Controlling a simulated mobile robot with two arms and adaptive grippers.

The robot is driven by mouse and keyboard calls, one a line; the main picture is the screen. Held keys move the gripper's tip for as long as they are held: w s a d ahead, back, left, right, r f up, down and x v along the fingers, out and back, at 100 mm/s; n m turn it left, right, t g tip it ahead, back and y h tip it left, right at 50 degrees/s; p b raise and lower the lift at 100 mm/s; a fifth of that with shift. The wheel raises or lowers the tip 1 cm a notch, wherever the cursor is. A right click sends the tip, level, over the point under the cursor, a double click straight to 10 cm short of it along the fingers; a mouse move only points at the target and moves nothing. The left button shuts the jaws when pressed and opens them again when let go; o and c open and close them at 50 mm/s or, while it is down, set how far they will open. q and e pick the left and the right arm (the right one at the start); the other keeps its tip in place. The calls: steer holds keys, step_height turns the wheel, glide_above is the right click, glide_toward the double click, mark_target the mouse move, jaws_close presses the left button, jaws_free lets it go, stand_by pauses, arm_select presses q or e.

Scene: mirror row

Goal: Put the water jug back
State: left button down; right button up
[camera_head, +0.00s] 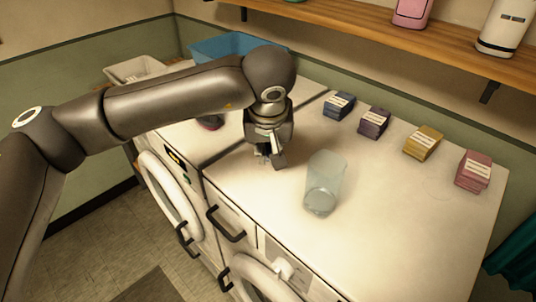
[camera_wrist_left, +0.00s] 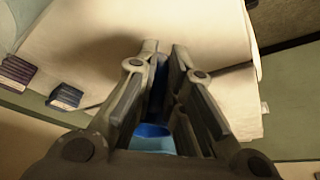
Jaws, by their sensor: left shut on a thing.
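A clear, see-through jug (camera_head: 323,183) stands on the white machine tops, with pale liquid low inside it. I see no handle on it. My left gripper (camera_head: 268,160) is low over the white top, to the left of the jug and apart from it. In the left wrist view its two fingers (camera_wrist_left: 163,62) point away from the camera, with a blue thing (camera_wrist_left: 152,131) between them. The gripper is shut on this blue thing. Most of it is hidden by the fingers, so I cannot tell what it is. My right gripper is out of view.
Blue (camera_head: 339,105), purple (camera_head: 374,121), yellow (camera_head: 423,142) and pink (camera_head: 473,171) stacks line the back. A blue tub (camera_head: 214,47) and a pale basket (camera_head: 135,69) are at the back left. A wooden shelf (camera_head: 400,45) overhangs the back. The front right top is clear.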

arm_select(q)
steer(key=p+x, duration=0.2)
steer(key=x, duration=0.1)
steer(key=shift+s, duration=0.3)
steer(key=shift+f, duration=0.35)
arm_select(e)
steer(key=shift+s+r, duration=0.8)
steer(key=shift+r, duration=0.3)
arm_select(q)
steer(key=shift+f, duration=0.3)
steer(key=c, duration=1.5)
jaws_free()
steer(key=shift+r, duration=0.1)
steer(key=shift+c, duration=0.2)
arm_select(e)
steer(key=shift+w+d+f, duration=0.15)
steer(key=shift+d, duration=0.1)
